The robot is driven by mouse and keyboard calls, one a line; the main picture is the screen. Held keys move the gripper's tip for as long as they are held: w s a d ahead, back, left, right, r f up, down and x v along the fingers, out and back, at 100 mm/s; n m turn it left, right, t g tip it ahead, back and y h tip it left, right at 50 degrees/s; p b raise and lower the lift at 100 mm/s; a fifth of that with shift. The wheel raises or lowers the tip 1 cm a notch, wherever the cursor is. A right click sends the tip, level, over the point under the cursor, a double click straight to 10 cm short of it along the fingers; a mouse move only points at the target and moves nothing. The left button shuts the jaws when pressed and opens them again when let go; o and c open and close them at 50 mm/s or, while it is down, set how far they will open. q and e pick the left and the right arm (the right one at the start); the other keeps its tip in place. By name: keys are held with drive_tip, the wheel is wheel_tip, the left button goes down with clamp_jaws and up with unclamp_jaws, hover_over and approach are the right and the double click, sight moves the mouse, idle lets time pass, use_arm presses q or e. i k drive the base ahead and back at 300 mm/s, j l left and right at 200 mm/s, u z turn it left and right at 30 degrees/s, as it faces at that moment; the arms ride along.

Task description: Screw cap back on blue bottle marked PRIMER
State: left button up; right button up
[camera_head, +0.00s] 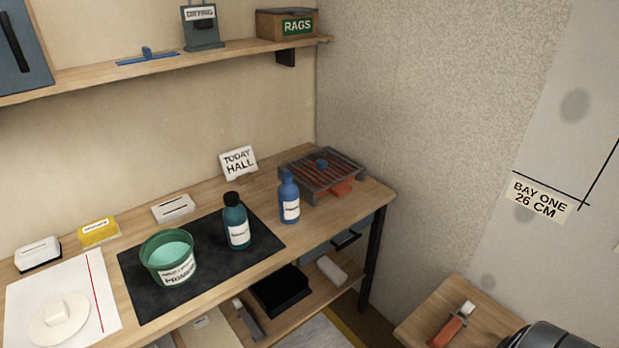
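A blue bottle (289,201) with a white label stands upright on the workbench, between the black mat and the slatted rack. Its label is too small to read with certainty. Its narrow top is blue, and no separate cap can be made out on it. A small blue piece (322,164) lies on top of the rack; it may be the cap, but I cannot tell for sure. A teal bottle (236,226) with a black cap stands on the mat. Neither of my grippers is in view.
A green tub (168,258) stands on the black mat (148,299). The slatted rack (343,172) is at the bench's right end, behind the blue bottle. A TODAY HALL sign (238,162) stands at the back. A shelf (165,68) hangs above. Bare wood lies right of the mat.

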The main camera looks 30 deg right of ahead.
sight(288, 196)
drive_tip(key=i+l+z, duration=0.25)
drive_tip(key=i, duration=0.25)
drive_tip(key=i+l+z, duration=0.1)
drive_tip(key=i+z, duration=0.15)
drive_tip(key=i, duration=0.3)
